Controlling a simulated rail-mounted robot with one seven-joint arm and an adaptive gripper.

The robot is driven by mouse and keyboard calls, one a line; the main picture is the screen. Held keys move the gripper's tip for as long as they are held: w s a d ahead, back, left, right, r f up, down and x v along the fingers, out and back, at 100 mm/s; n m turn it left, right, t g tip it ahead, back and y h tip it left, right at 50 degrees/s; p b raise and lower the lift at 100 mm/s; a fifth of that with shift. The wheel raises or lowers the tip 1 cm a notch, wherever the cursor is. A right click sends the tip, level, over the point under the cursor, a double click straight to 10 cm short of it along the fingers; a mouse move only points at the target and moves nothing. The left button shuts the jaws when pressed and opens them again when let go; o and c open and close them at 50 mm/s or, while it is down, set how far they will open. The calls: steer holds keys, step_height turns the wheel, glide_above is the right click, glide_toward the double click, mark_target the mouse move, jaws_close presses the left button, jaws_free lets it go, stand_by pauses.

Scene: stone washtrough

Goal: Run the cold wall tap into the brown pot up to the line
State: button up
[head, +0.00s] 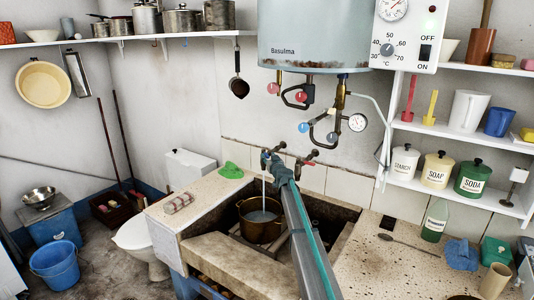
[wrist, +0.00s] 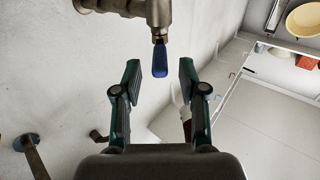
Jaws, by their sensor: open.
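The brown pot (head: 247,231) stands upright in the stone trough, under the wall tap. A thin pale stream of water (head: 263,187) falls from the tap into it, and greyish water (head: 262,216) shows inside. I cannot make out a fill line. The tap's blue lever (wrist: 160,60) hangs below its brass body (wrist: 157,12) in the wrist view. My gripper (head: 271,161) is at the tap in the head view. In the wrist view my gripper (wrist: 160,78) is open, with a finger on each side of the lever and gaps on both sides.
Another wall tap (head: 305,160) is just to the right. A boiler (head: 313,35) with pipes and valves hangs above. The stone trough edge (head: 235,257) surrounds the pot. A bottle (head: 435,221) stands right.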

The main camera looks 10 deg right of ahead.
mark_target(266, 154)
steer(key=shift+w+a+p, duration=0.15)
steer(key=shift+w+p, duration=0.1)
steer(key=shift+w, duration=0.5)
steer(key=shift+w+a+p, duration=0.1)
steer(key=shift+w+p, duration=0.1)
steer(key=shift+w, duration=0.55)
jaws_close()
